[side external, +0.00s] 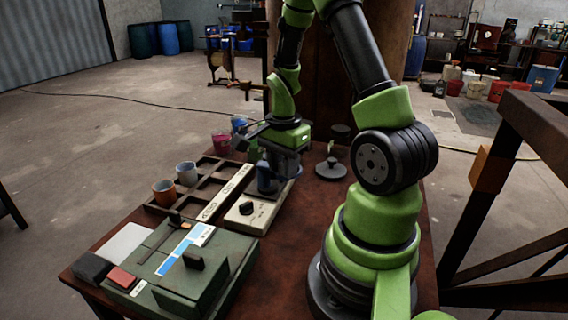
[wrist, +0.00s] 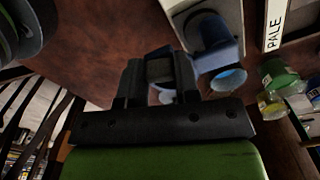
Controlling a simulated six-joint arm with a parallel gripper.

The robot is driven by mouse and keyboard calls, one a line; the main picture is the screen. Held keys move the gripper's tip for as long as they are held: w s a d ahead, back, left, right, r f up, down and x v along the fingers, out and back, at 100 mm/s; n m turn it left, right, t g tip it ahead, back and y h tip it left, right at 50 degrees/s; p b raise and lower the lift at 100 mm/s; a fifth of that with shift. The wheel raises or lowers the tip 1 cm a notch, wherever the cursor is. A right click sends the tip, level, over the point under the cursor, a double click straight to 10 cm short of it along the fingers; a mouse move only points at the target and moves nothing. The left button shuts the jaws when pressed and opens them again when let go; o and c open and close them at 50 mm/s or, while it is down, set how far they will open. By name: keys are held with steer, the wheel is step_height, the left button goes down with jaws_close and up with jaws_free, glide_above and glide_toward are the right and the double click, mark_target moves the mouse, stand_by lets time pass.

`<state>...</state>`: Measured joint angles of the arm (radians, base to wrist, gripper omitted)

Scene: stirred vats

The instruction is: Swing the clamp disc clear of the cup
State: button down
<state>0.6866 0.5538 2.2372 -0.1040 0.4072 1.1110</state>
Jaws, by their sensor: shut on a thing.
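My gripper (side external: 276,160) is low over the back end of the beige stirrer unit (side external: 250,213). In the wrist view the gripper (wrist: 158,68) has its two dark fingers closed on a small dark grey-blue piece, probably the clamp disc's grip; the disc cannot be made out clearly. A dark blue cup-like cylinder (side external: 265,178) stands on the unit beside the fingers. In the wrist view a blue cylinder (wrist: 210,30) shows on the unit right of the fingers, with a blue part (wrist: 226,76) with a pale round face close by. Whether the disc covers the cup is hidden.
A dark divided rack (side external: 205,178) with an orange cup (side external: 164,192) and a grey cup (side external: 187,173) is left of the unit. A green box (side external: 185,275) fills the front. A round grey stand (side external: 331,168) is to the right. Open tabletop lies right of the unit.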

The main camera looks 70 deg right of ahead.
steer(key=c, duration=0.8)
jaws_free()
steer(key=shift+c, duration=0.2)
step_height(320, 180, up, 10)
steer(key=shift+f, duration=0.1)
steer(key=s+a+r+n+t, duration=0.1)
steer(key=a+r+n+t, duration=0.1)
steer(key=a+n, duration=0.4)
steer(key=s+a+r+n+t+y, duration=0.1)
steer(key=s+a+r+n+t, duration=0.1)
steer(key=a+r+n, duration=0.3)
steer(key=s+a+r+n+t+y, duration=0.1)
steer(key=s+a+r+n+t, duration=0.1)
steer(key=a+n, duration=0.4)
steer(key=shift+a+r+n+t, duration=0.4)
steer(key=shift+a+r+t, duration=0.2)
steer(key=shift+a+r, duration=0.15)
